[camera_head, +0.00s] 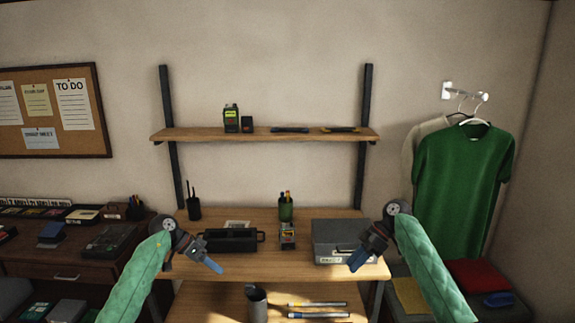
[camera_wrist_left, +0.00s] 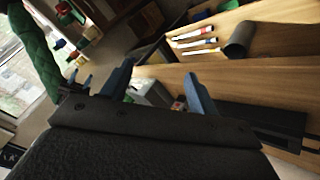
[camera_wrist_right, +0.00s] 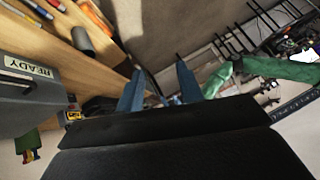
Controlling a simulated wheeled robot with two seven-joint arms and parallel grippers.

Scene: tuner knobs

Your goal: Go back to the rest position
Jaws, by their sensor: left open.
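My left gripper (camera_head: 212,264) hangs in front of the workbench at the left, below the black tray-like box (camera_head: 232,240) in the head view. In the left wrist view its two blue fingers (camera_wrist_left: 158,86) stand apart with nothing held between them. My right gripper (camera_head: 358,260) is in front of the grey case (camera_head: 338,232) at the bench's right. In the right wrist view its fingers (camera_wrist_right: 161,84) are also apart and empty. A small device (camera_head: 288,235) stands on the bench between the grippers; its details are too small to tell.
The bench top (camera_head: 200,216) also holds a green pen cup (camera_head: 286,209). A dark cup (camera_head: 257,303) and several pens (camera_head: 316,304) lie on the lower surface. A shelf (camera_head: 265,134) hangs above. A green shirt (camera_head: 463,185) hangs at the right.

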